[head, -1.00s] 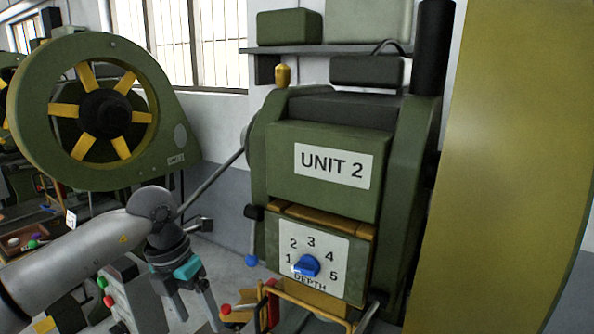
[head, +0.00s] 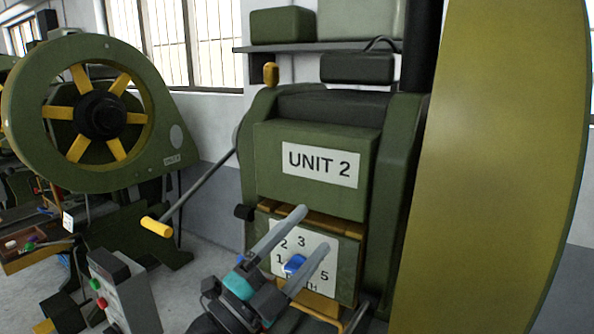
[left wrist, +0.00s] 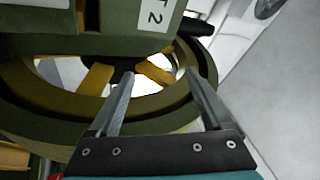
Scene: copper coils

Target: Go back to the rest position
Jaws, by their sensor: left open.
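My left gripper (head: 315,228) is in the lower middle of the head view, in front of the depth dial plate of the green UNIT 2 machine (head: 262,185). Its two grey fingers stand apart with nothing between them. They partly cover the numbers around the blue dial knob (head: 295,264). In the left wrist view the fingers (left wrist: 158,88) are spread and empty, with a green ring and yellow spokes (left wrist: 95,80) beyond them. My right gripper is not in view.
A green wheel machine (head: 150,120) with yellow spokes stands at the left. A lever with a yellow handle (head: 157,227) sticks out left of UNIT 2. A grey box with buttons (head: 128,290) stands at the lower left. A large yellow-green panel (head: 490,170) fills the right.

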